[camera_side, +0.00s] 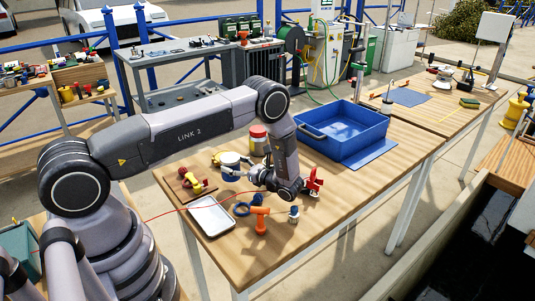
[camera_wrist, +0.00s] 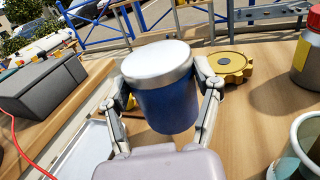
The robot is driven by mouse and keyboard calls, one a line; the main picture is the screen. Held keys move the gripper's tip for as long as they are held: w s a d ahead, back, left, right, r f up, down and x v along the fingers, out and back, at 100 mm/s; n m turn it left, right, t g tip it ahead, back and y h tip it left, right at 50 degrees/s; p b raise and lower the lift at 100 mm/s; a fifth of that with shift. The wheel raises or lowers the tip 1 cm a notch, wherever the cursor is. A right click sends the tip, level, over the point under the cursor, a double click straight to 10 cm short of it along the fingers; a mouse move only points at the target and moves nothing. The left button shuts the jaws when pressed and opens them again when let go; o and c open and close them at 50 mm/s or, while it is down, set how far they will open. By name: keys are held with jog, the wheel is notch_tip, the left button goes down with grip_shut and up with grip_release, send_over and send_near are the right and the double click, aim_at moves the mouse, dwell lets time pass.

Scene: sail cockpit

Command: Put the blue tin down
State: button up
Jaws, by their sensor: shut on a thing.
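The blue tin (camera_wrist: 166,100) has a pale, whitish lid and stands nearly upright between my fingers in the wrist view. My gripper (camera_wrist: 165,92) is shut on it, with one finger on each side of the tin's body. In the side view the tin (camera_side: 230,172) shows its white lid and a little blue just left of my gripper (camera_side: 238,168), over the left part of the wooden table. Part of it is hidden by the gripper. I cannot tell whether its base touches the table.
A metal tray (camera_side: 211,216) lies near the table's left edge, by a board with red and yellow parts (camera_side: 196,182). A red-lidded jar (camera_side: 258,140) stands behind. An orange tool (camera_side: 260,219) lies in front. A blue bin (camera_side: 343,132) stands right. A yellow round part (camera_wrist: 231,64) lies beyond the tin.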

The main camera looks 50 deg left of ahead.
jog(key=shift+f, duration=0.85)
jog(key=shift+f, duration=0.6)
jog(key=o, duration=1.2)
jog(key=shift+o, duration=0.2)
